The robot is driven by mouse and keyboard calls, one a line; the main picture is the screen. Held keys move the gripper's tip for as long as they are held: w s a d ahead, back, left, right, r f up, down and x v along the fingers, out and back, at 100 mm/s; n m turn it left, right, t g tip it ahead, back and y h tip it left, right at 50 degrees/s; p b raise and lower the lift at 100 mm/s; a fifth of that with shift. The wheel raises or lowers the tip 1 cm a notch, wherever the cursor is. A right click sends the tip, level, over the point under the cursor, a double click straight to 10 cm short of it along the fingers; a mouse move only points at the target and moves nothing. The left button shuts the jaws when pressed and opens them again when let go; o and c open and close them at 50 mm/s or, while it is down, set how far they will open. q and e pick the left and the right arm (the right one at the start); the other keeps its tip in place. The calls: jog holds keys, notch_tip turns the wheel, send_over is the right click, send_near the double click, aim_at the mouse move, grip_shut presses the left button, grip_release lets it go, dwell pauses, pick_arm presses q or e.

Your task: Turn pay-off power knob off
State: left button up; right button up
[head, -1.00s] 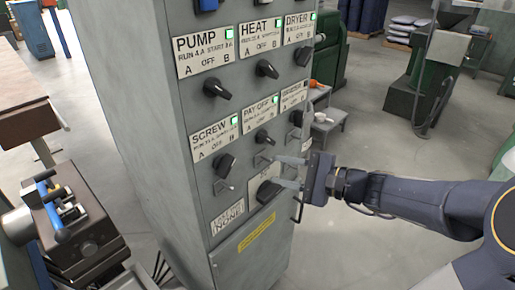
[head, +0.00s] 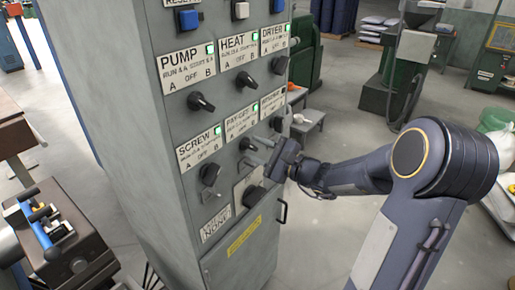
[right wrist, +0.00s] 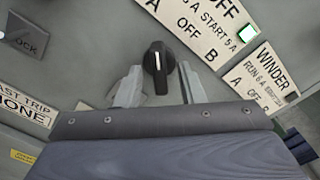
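The black pay-off knob (head: 246,144) sits below the PAY-OFF label (head: 241,122) on the grey cabinet; the label's green lamp is lit. In the right wrist view the knob (right wrist: 160,68) has a white line pointing up in the picture, seemingly toward the A side of the tilted label (right wrist: 192,28). My right gripper (head: 258,152) is open at the panel. In its wrist view the fingertips (right wrist: 160,88) stand on either side of the knob's lower part, with gaps; I see no contact. My left gripper is not in view.
The screw knob (head: 210,173) is left of the pay-off knob, and the winder knob (head: 277,123) is right. Pump, heat and dryer knobs are above. A larger black knob (head: 254,196) and a door handle (head: 283,210) are below. A blue-handled machine (head: 55,225) stands lower left.

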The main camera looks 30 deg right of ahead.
grip_shut()
jog(key=shift+m, duration=0.8)
jog(key=shift+m+b, duration=0.35)
jog(key=shift+m, duration=0.85)
jog(key=shift+a+m+p, duration=0.1)
jog(key=shift+m+p, duration=0.2)
jog(key=shift+m, duration=2)
jog(key=shift+f, duration=0.1)
